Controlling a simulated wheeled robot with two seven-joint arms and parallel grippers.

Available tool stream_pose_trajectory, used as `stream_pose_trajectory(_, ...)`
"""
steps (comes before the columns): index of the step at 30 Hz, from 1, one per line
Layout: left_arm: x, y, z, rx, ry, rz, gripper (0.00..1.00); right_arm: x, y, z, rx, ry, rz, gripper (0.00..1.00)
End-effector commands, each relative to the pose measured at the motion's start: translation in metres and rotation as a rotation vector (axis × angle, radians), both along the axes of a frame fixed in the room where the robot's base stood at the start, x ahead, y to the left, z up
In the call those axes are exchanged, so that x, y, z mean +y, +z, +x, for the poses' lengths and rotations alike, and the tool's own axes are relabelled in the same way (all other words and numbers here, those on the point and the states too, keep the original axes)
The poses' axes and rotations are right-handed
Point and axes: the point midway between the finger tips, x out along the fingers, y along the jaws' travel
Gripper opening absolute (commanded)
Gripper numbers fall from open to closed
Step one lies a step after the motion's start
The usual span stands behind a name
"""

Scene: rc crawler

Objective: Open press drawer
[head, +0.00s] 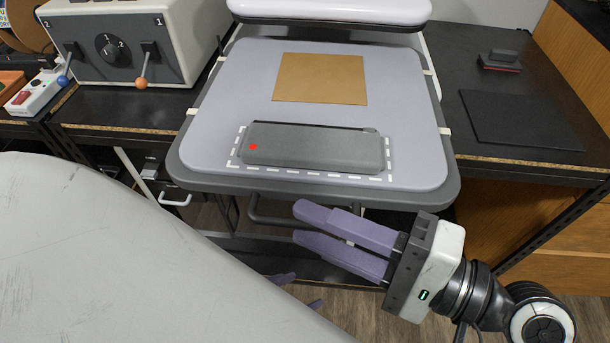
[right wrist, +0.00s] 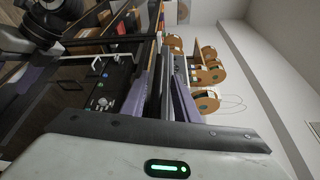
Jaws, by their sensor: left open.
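The press has a white upper plate (head: 330,10) at the top of the head view. A dark bar handle (head: 257,214) shows below the platen's front edge, partly hidden. My right gripper (head: 297,224) comes in from the lower right, its purple fingers pointing left near the handle, with a narrow empty gap between them. I cannot tell whether it touches the handle. The fingers also show in the right wrist view (right wrist: 165,75). My left gripper (head: 299,290) is open low down, mostly hidden; only purple fingertips show.
A brown sheet (head: 320,78) and a dark grey pad (head: 310,147) lie on the platen, the pad inside a dashed outline. A control box (head: 120,45) stands left. A black mat (head: 520,118) lies on the right table. A white handle (head: 175,200) shows under the left table.

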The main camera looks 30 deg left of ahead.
Motion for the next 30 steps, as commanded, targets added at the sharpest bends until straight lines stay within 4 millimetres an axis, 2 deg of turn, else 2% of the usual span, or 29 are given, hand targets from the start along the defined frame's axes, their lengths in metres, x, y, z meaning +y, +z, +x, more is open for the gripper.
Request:
stream_pose_trajectory(6,0.0,-0.014,0.0,0.0,0.001,-0.001,0.6,-0.045,-0.001,0.004,-0.002,-0.002,-0.004,0.28)
stream_pose_trajectory(12,0.0,-0.02,0.0,0.003,0.0,0.001,0.6,-0.073,0.003,0.007,0.0,0.0,-0.004,0.28)
stream_pose_trajectory(17,0.0,-0.02,0.0,0.004,-0.002,0.002,0.6,-0.081,0.006,0.007,-0.001,0.001,-0.002,0.28)
stream_pose_trajectory(30,-0.002,-0.018,0.001,0.0,-0.003,0.0,0.6,-0.081,0.006,0.007,0.0,0.001,-0.001,0.28)
